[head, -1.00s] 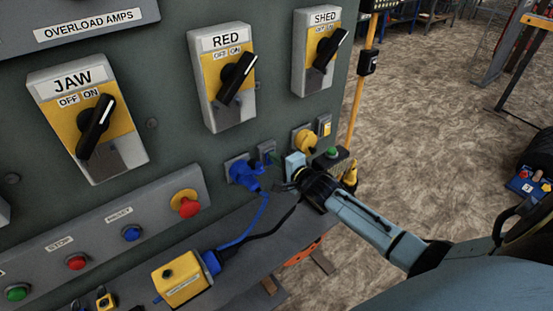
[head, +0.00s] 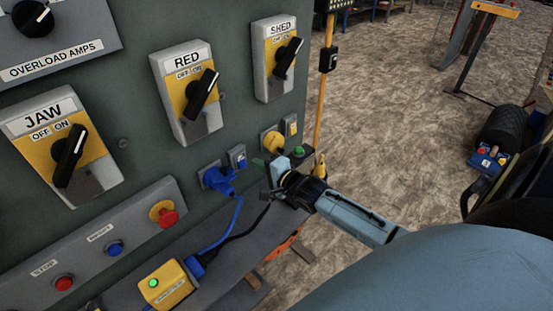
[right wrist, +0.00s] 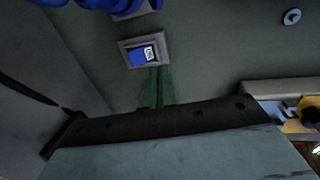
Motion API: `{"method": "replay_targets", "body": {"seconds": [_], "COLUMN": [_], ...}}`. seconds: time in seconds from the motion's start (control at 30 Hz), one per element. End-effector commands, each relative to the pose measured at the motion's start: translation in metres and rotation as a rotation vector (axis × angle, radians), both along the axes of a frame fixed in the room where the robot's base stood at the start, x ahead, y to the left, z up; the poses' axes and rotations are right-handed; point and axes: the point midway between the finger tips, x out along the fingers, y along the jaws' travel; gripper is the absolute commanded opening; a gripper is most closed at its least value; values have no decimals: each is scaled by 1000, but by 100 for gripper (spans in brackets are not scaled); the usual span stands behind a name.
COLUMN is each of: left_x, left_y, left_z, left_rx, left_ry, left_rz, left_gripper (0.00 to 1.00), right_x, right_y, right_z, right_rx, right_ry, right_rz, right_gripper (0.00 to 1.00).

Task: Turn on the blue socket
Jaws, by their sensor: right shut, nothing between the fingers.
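The blue socket (head: 217,179) is on the green panel, with a blue plug in it and a blue cable hanging down. The socket's blue rocker switch (head: 238,158) is in a grey frame just to its upper right. In the right wrist view the switch (right wrist: 142,54) shows a white label, and part of the blue plug (right wrist: 100,4) is at the top edge. My right gripper (head: 259,162) is shut and empty, its green fingertips just right of the switch. In the right wrist view the fingertips (right wrist: 155,88) are just below the switch, apparently clear of it.
A yellow socket (head: 271,141) and its switch (head: 291,126) are right of the blue pair. Below, a yellow box (head: 167,283) with a lit green lamp joins a blue connector. A black cable runs beneath my gripper.

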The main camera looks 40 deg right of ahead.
Motion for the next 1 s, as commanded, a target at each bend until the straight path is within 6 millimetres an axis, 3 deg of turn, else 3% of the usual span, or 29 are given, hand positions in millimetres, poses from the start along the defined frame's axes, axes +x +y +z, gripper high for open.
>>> {"method": "replay_targets", "body": {"seconds": [0.2, 0.4, 1.0], "left_x": [1, 1, 1], "left_y": [0, 0, 0], "left_z": [4, 6, 6], "left_rx": [0, 0, 0], "left_ry": [-1, -1, -1], "left_rz": [0, 0, 1], "left_gripper": [82, 82, 82], "right_x": [-37, -56, -60], "right_y": [-4, -6, -6], "right_z": [18, 28, 31], "right_rx": [0, 0, -1], "right_ry": [2, 0, 0], "right_rz": [0, -1, -1], "right_gripper": [0, 0, 0]}}
